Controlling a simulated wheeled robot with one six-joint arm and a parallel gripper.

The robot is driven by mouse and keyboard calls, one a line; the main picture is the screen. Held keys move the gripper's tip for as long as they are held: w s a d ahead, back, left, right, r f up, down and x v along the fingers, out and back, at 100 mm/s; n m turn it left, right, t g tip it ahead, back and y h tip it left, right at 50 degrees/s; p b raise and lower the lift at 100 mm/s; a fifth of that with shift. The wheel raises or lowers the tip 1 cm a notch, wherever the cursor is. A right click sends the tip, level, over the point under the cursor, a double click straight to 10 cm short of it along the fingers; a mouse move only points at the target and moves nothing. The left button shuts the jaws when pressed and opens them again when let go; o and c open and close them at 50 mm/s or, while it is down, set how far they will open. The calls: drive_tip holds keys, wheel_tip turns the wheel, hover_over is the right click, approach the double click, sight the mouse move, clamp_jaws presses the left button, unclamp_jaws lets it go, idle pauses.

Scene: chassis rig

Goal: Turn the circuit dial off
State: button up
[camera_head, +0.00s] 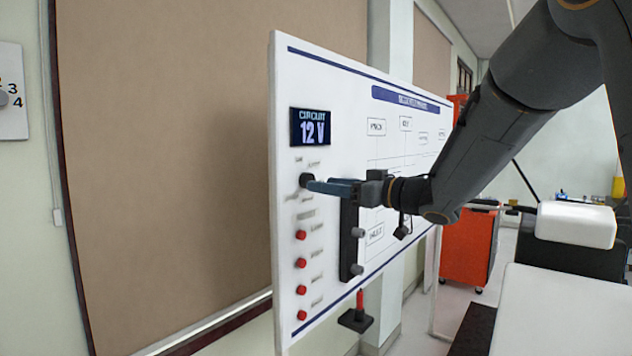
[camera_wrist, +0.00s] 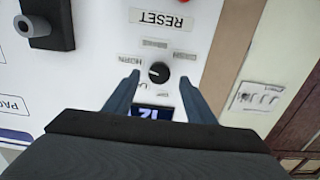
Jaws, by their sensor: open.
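The circuit dial (camera_head: 306,180) is a small black knob on the white panel (camera_head: 340,80), below a display (camera_head: 310,127) reading "CIRCUIT 12 V". In the wrist view the dial (camera_wrist: 159,72) shows a small light mark, with upside-down labels around it, one reading "HORN". My gripper (camera_head: 312,184) is at the panel face by the dial. In the wrist view the open fingers of my gripper (camera_wrist: 159,78) lie on either side of the dial, with gaps on both sides. Whether the tips touch the panel I cannot tell. The wrist view shows part of the display (camera_wrist: 151,112) between the fingers.
Several red buttons (camera_head: 302,263) run down the panel below the dial. A dark vertical bar with grey knobs (camera_head: 357,232) stands out right of them. A "RESET" label (camera_wrist: 160,19) shows in the wrist view. An orange cabinet (camera_head: 470,245) stands behind at the right.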

sight(307, 180)
drive_tip(key=shift+p+x, duration=0.5)
drive_tip(key=shift+x, duration=1.6)
drive_tip(key=shift+c, duration=0.4)
drive_tip(key=c, duration=1)
drive_tip(key=shift+o, duration=0.2)
drive_tip(key=shift+n+b, duration=0.3)
drive_tip(key=n+b, duration=0.9)
drive_tip(key=n, duration=0.1)
drive_tip(key=n+b, duration=1)
drive_tip(key=shift+w+d+r, duration=0.15)
drive_tip(key=shift+w, duration=0.05)
drive_tip(key=shift+n+b, duration=0.3)
drive_tip(key=shift+b, duration=0.1)
